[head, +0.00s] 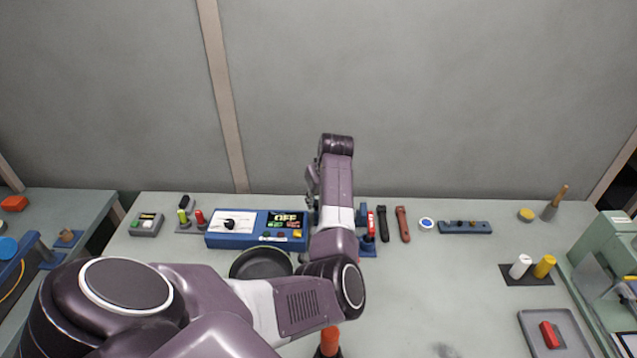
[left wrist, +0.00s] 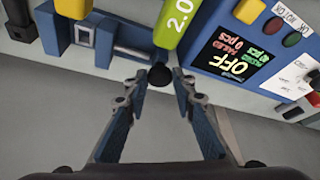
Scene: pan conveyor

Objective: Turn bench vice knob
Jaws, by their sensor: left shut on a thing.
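The bench vice is blue with grey jaws and lies at the upper left of the left wrist view (left wrist: 130,55); its blue parts show just right of my arm in the head view (head: 367,250). Its round black knob (left wrist: 159,77) sits at the near end of the vice. My left gripper (left wrist: 159,83) is shut on the knob, with one fingertip on each side of it. In the head view my own arm hides the knob and most of the gripper. My right gripper is not in view.
A blue panel (head: 257,241) with an OFF display stands left of my arm. A black pan (head: 262,264) lies in front of the panel. The bench's right middle is mostly clear.

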